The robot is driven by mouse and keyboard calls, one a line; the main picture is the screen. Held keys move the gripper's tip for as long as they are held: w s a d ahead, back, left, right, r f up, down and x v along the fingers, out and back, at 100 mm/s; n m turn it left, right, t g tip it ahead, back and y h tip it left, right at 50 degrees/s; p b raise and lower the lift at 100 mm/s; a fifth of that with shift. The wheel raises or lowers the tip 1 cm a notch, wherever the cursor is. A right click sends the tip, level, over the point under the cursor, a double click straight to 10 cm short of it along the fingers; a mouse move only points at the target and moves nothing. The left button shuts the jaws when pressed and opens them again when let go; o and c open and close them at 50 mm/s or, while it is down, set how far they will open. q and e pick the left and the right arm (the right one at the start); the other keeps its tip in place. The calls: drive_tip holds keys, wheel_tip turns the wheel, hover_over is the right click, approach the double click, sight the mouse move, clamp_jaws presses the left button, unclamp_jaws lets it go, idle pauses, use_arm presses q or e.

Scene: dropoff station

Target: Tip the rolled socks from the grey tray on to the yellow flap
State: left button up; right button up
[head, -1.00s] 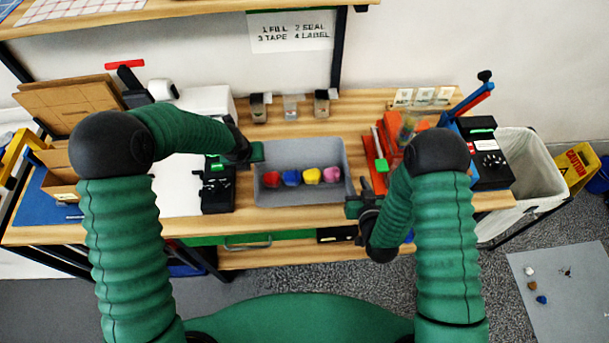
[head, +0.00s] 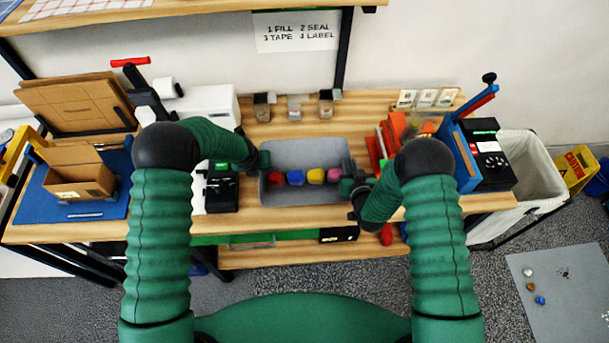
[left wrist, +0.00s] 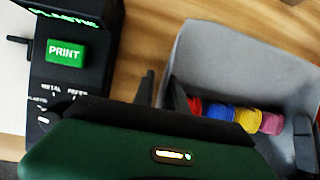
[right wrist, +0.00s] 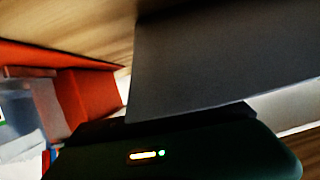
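The grey tray (head: 327,146) sits on the wooden bench in the head view, with a row of rolled socks inside: red (head: 276,178), blue (head: 296,178), yellow (head: 315,176) and pink (head: 334,175). My left gripper (head: 262,163) is at the tray's left wall. In the left wrist view its fingers (left wrist: 161,90) stand apart, one on each side of the wall (left wrist: 182,62). My right gripper (head: 350,186) is at the right wall; its fingertips are hidden in the right wrist view, where the grey wall (right wrist: 220,55) is close. I cannot pick out a yellow flap with certainty.
A black label printer (head: 222,188) stands left of the tray. Red folders (head: 377,150) and a blue stand (head: 462,160) are at its right. A cardboard box (head: 78,180) lies on a blue mat at far left. Small dispensers (head: 295,107) stand behind the tray.

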use_arm(q)
drive_tip(key=shift+c, duration=1.1)
use_arm(e)
drive_tip(key=shift+c, duration=1.1)
use_arm(q)
clamp_jaws()
use_arm(e)
clamp_jaws()
use_arm(q)
drive_tip(key=shift+d, duration=0.5)
use_arm(e)
drive_tip(key=shift+d+f, duration=0.1)
drive_tip(key=shift+d, duration=0.45)
use_arm(q)
drive_tip(key=shift+a, duration=0.25)
use_arm(e)
drive_tip(key=shift+a, duration=0.3)
use_arm(q)
drive_tip(key=shift+w+r, duration=0.1)
